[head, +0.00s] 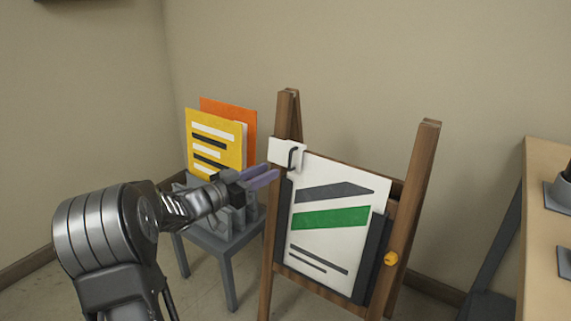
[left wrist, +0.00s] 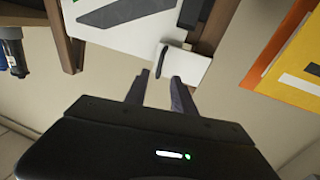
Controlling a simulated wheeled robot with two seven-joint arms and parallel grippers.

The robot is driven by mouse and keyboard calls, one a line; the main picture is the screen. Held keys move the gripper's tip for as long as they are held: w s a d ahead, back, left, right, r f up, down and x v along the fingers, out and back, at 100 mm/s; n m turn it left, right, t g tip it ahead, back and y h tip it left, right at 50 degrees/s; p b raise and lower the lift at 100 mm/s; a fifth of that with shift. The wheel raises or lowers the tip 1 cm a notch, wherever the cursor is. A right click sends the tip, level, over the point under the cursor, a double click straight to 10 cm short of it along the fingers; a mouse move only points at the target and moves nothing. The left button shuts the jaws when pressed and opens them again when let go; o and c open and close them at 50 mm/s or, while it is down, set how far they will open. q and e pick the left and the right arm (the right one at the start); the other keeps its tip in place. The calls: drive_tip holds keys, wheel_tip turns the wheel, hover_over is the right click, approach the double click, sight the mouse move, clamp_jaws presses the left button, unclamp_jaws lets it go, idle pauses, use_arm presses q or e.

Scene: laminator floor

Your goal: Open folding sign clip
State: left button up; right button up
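A wooden folding sign (head: 420,200) stands on the floor with a white sheet (head: 320,248) bearing dark and green stripes on its front. A white clip (head: 285,153) with a dark curved handle sits at the sheet's upper left corner. The clip also shows in the left wrist view (left wrist: 183,68), just beyond the fingertips. My left gripper (head: 276,176) is just left of and below the clip in the head view. Its two fingers are apart with nothing between them in the left wrist view (left wrist: 160,78). I cannot tell whether they touch the clip. My right gripper is not in view.
A small grey table (head: 228,248) behind my left gripper holds a rack with yellow (head: 214,143) and orange (head: 230,109) boards. A yellow knob (head: 391,258) is on the sign's right side. A wooden-topped table (head: 545,235) stands at the right. A wall is close behind.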

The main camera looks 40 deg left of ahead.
sight(283, 155)
use_arm(q)
drive_tip(key=w+d+b, duration=0.1)
drive_tip(key=w, duration=0.6)
drive_tip(key=shift+w+d, duration=0.15)
drive_tip(key=shift+w, duration=0.1)
drive_tip(key=shift+c, duration=0.2)
clamp_jaws()
idle(1.0)
